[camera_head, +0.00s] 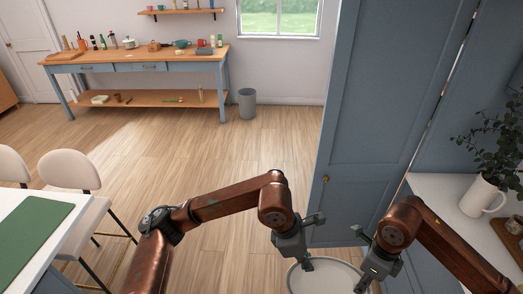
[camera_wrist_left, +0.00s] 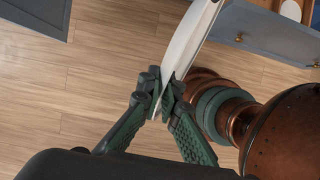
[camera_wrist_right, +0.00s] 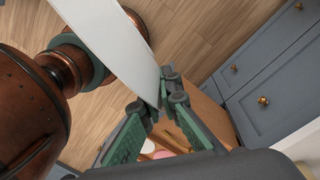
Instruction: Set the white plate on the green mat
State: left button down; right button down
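The white plate (camera_head: 325,279) is at the bottom of the head view, held in the air between my two grippers; its near part is cut off by the frame. My left gripper (camera_head: 306,264) is shut on its left rim; in the left wrist view the plate (camera_wrist_left: 190,38) runs in between the fingertips (camera_wrist_left: 162,92). My right gripper (camera_head: 364,280) is shut on its right rim; in the right wrist view the plate (camera_wrist_right: 112,42) ends between the fingers (camera_wrist_right: 163,98). The green mat (camera_head: 28,238) lies on a white-topped table at the far left, with nothing on it.
Two pale chairs (camera_head: 70,172) stand behind the white table (camera_head: 72,207). A tall blue cupboard (camera_head: 375,120) rises close behind my grippers. A white counter (camera_head: 445,195) with a plant in a white jug (camera_head: 480,197) is at right. The wooden floor (camera_head: 200,165) between is clear.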

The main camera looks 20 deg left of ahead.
aim_at(35, 223)
jog(key=u, duration=0.6)
jog(key=i, duration=0.65)
jog(key=u, duration=1.05)
jog(key=i, duration=0.65)
jog(key=u, duration=1.15)
jog(key=i, duration=0.65)
jog(key=u, duration=0.55)
jog(key=i, duration=1.1)
jog(key=u, duration=0.05)
